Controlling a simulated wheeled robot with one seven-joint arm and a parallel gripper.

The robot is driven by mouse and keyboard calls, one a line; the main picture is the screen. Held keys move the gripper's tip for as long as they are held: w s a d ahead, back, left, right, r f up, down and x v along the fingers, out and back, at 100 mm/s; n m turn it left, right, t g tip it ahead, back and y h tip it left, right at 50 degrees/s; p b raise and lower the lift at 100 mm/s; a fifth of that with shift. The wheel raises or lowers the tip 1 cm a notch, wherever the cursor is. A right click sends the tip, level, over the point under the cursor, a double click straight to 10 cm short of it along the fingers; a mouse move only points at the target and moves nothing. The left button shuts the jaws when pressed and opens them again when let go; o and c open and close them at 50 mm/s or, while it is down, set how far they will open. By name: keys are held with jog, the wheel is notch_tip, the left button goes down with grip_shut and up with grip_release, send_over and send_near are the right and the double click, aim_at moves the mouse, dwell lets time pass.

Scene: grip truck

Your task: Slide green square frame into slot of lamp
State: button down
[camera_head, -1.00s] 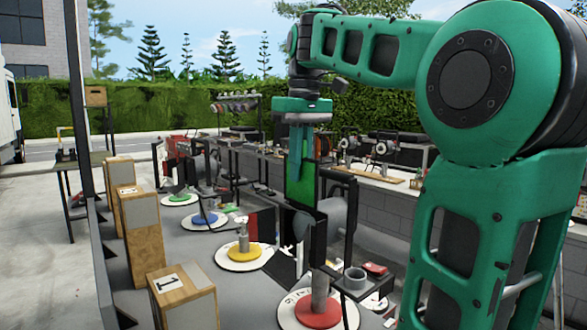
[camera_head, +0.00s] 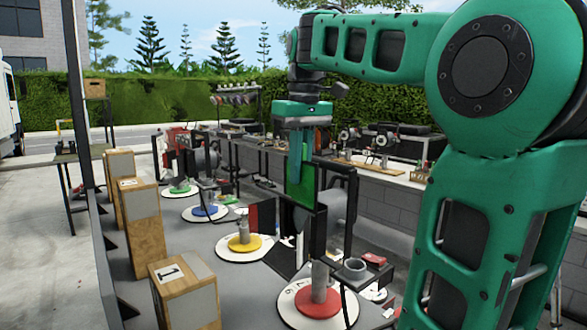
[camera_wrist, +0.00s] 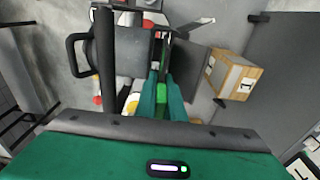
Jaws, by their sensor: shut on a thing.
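The green square frame (camera_head: 301,184) hangs upright below my gripper (camera_head: 296,158), at the top of the lamp's dark slot. My gripper points down and is shut on the frame's upper edge. In the wrist view my gripper's fingers (camera_wrist: 161,92) meet at the frame (camera_wrist: 160,108), which is seen edge-on. The lamp (camera_head: 340,207) stands on a round white base with a red centre. The frame's lower edge is at or behind the slot's dark side pieces, and I cannot tell how deep it sits.
Other lamps stand behind on yellow (camera_head: 243,243), blue (camera_head: 203,214) and green (camera_head: 180,189) discs. Several wooden boxes line the left, the nearest one (camera_head: 184,295) marked 1. A long bench with equipment (camera_head: 390,185) runs along the right.

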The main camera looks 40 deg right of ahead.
aim_at(299, 206)
jog(key=shift+f, duration=4.2)
jog(key=c, duration=1.8)
grip_release()
jog(key=shift+s+f, duration=0.1)
jog(key=shift+s, duration=0.05)
jog(key=shift+r, duration=0.4)
jog(key=shift+o, duration=0.2)
notch_tip(299, 206, up, 7)
jog(key=shift+s+r, duration=0.1)
jog(key=shift+s, duration=0.05)
jog(key=shift+s, duration=0.1)
